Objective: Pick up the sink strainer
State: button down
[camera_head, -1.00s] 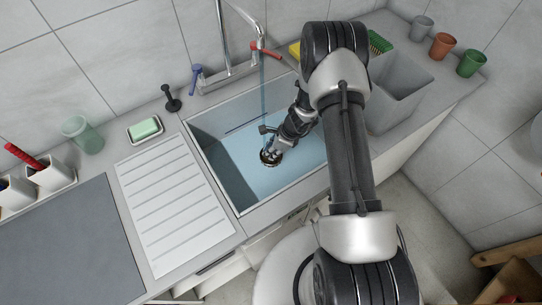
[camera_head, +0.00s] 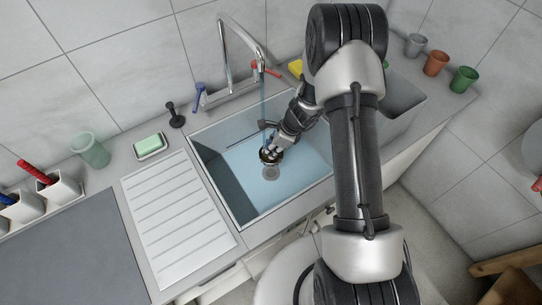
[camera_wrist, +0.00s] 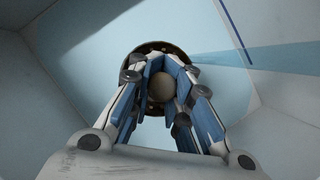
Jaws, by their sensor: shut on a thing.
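The sink strainer (camera_head: 268,158) is a dark round disc with a brassy speckled rim. It hangs above the sink floor, just behind the pale round drain (camera_head: 271,174). In the wrist view the strainer (camera_wrist: 151,48) shows behind my fingers, with its round beige knob (camera_wrist: 162,87) between them. My gripper (camera_head: 272,151) is shut on the knob and reaches down into the sink basin (camera_head: 237,190). In the wrist view the fingers of my gripper (camera_wrist: 162,76) close around the knob from both sides.
The tap (camera_head: 229,62) arches over the basin, and a thin bluish stream falls near my gripper. Blue (camera_head: 199,95) and red (camera_head: 262,68) handles flank it. A soap dish (camera_head: 150,147) and ribbed drainboard (camera_head: 178,222) lie left. Cups (camera_head: 436,63) stand far right.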

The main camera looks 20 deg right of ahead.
notch_tip(320, 180, up, 9)
jog(key=p, duration=0.2)
jog(key=shift+p, duration=0.35)
notch_tip(320, 180, up, 4)
jog(key=p, duration=0.3)
jog(key=shift+f, duration=0.2)
